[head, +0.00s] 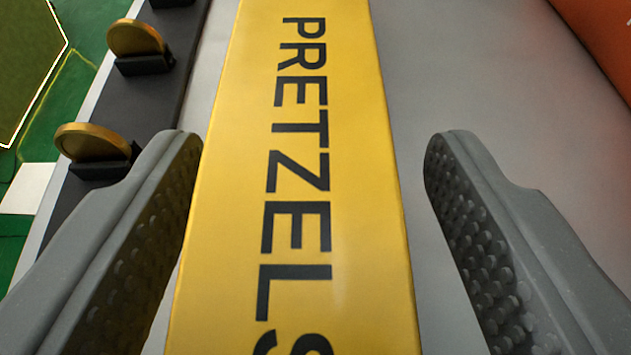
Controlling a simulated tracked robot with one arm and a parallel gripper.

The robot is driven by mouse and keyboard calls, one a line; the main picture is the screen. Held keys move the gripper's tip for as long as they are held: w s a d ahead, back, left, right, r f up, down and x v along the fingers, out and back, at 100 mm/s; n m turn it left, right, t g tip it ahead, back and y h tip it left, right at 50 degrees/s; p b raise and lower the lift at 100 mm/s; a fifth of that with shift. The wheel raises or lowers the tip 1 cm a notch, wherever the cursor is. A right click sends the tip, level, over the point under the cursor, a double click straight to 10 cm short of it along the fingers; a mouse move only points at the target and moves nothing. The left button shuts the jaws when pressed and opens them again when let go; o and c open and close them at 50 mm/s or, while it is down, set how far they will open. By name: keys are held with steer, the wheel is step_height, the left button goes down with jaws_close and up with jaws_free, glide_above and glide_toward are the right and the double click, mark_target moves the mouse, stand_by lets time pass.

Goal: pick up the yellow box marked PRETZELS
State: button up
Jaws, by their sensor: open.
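The yellow box marked PRETZELS (350,200) fills the middle of the head view. Its black lettering runs down its face, and its top and bottom ends run out of the picture. My gripper (313,145) is open, with one grey studded finger on each side of the box. The left finger looks close to the box's left edge; I cannot tell whether it touches. A clear gap shows between the box and the right finger.
The box is over a grey surface (470,70). At left, a dark strip holds two gold discs (136,38) in black holders, near the left finger. A green floor (85,60) lies beyond. An orange object (605,35) is at the top right.

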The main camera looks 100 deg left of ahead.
steer(key=c, duration=1.1)
